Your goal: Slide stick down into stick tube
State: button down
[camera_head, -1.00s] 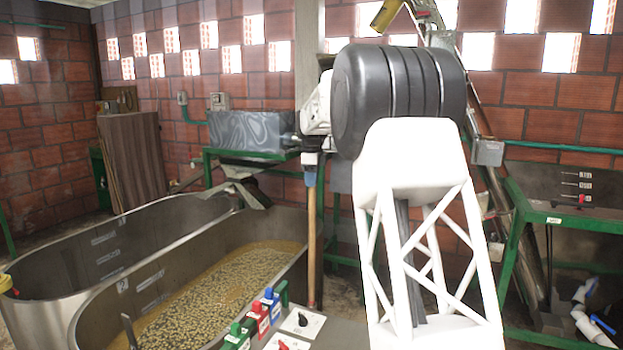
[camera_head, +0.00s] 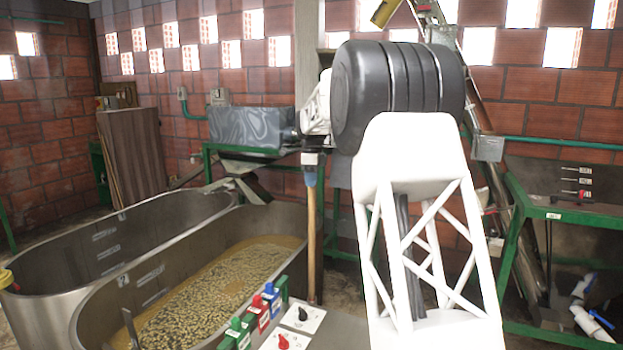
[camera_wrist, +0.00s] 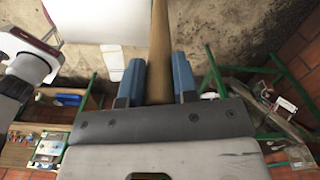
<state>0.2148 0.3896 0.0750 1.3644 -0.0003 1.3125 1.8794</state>
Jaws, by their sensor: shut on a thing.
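The stick (camera_head: 312,235) is a long brown wooden pole. It stands about upright in the head view, beside the right end of the near tank. My gripper (camera_head: 310,168) is near its upper part. In the wrist view the stick (camera_wrist: 160,45) runs between the two blue fingers of my gripper (camera_wrist: 158,75), which are shut on it. The stick's lower end goes out of sight behind the control panel in the head view. I cannot make out the stick tube in either view.
Two steel tanks (camera_head: 95,310) stand at the left, the near one holding coffee-like beans (camera_head: 215,290). A panel with coloured switches (camera_head: 268,305) is at the front. A grey hopper (camera_head: 250,128) on a green frame stands behind. A green table (camera_head: 570,220) is at the right.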

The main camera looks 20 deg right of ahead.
jog(key=shift+f, duration=1.65)
jog(key=c, duration=0.8)
grip_release()
jog(key=shift+r, duration=0.1)
jog(key=shift+r, duration=3.8)
jog(key=shift+s, duration=0.15)
